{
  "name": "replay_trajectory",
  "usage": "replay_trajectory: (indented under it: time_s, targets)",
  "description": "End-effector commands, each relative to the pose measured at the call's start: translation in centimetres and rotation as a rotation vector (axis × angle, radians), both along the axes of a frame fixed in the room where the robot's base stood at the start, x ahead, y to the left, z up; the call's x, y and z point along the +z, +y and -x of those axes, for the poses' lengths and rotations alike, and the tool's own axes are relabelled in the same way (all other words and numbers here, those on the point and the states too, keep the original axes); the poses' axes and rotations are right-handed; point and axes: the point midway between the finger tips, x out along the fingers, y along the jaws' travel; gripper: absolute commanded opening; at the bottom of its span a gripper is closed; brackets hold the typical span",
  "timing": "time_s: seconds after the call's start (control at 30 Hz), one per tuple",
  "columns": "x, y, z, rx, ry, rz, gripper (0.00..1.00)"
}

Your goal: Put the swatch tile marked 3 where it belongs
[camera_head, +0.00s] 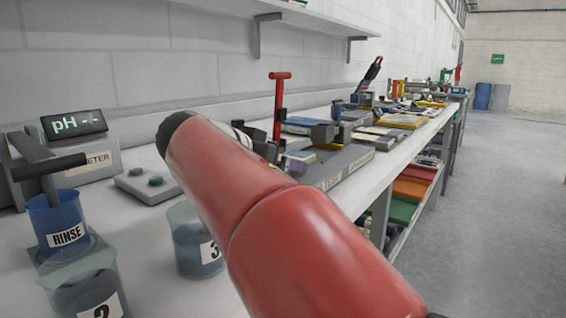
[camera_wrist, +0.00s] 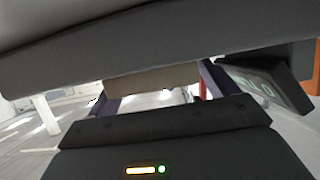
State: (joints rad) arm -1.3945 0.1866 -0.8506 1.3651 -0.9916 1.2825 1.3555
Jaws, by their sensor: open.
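My red arm crosses the middle of the head view and hides part of the bench. My gripper (camera_wrist: 158,92) shows in the wrist view, with its two dark fingers apart. A beige block (camera_wrist: 150,80) shows between or behind the fingers; I cannot tell whether they touch it. No tile with a readable 3 shows. In the head view, a grey labelled rack or board (camera_head: 345,168) lies beyond my arm with small coloured pieces on it; its labels are too small to read. A clear beaker marked 3 (camera_head: 190,238) stands just left of my arm.
A beaker marked 2 (camera_head: 85,290), a blue RINSE cup (camera_head: 58,220) with a dark T-handle and a pH meter (camera_head: 92,160) stand at left. A grey two-button box (camera_head: 146,185) sits near them. A wall shelf (camera_head: 215,8) overhangs the bench. The floor (camera_head: 500,200) at right is clear.

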Motion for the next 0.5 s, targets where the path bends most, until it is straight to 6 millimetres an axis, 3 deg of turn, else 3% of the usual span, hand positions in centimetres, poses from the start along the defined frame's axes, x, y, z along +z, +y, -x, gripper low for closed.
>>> replay_trajectory:
  time_s: [0.17, 0.5]
  targets:
    - [-0.01, -0.01, 0.01, 0.000, 0.000, 0.000, 0.83]
    - [0.02, -0.01, 0.03, -0.001, 0.000, 0.000, 0.38]
